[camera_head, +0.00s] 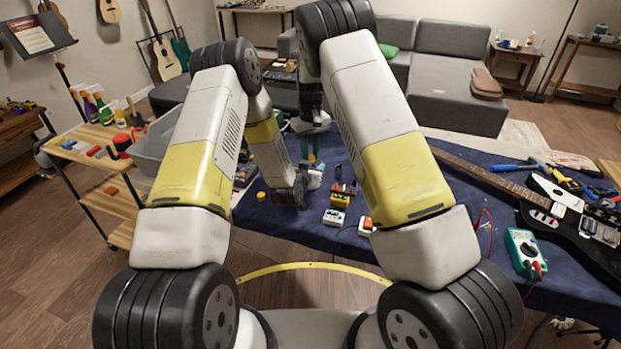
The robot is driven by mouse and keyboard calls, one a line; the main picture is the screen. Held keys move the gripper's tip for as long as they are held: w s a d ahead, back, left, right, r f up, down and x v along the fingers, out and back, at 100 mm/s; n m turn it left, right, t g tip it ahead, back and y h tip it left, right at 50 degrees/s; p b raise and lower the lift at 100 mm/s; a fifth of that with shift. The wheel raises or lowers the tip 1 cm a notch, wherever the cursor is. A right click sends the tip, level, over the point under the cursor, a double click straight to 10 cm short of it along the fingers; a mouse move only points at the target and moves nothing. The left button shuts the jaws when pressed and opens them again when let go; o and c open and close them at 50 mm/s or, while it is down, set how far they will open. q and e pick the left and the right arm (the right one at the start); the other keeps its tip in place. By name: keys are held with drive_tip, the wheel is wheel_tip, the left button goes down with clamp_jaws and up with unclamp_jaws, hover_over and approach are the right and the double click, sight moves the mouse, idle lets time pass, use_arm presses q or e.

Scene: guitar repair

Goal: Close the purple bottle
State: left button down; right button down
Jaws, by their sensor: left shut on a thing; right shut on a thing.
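A small pale, purplish bottle (314,180) stands on the blue-covered workbench near the middle of the view. My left gripper (306,178) comes in low from the left and is shut on it at its side. My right gripper (309,153) points straight down just above the bottle. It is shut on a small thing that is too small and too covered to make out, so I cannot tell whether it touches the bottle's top. A round yellow cap-like thing (261,196) lies on the cloth to the left. My arms hide much of the bench.
Small pedal boxes (340,200) and (334,218) stand in front of the bottle. A black guitar (575,235), a multimeter (524,252) and blue-handled tools (515,167) fill the bench's right. A side table (105,130) with bottles is at left.

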drive_tip(key=c, duration=1.1)
unclamp_jaws()
wheel_tip(320, 180, up, 12)
use_arm(q)
drive_tip(key=c, duration=0.7)
unclamp_jaws()
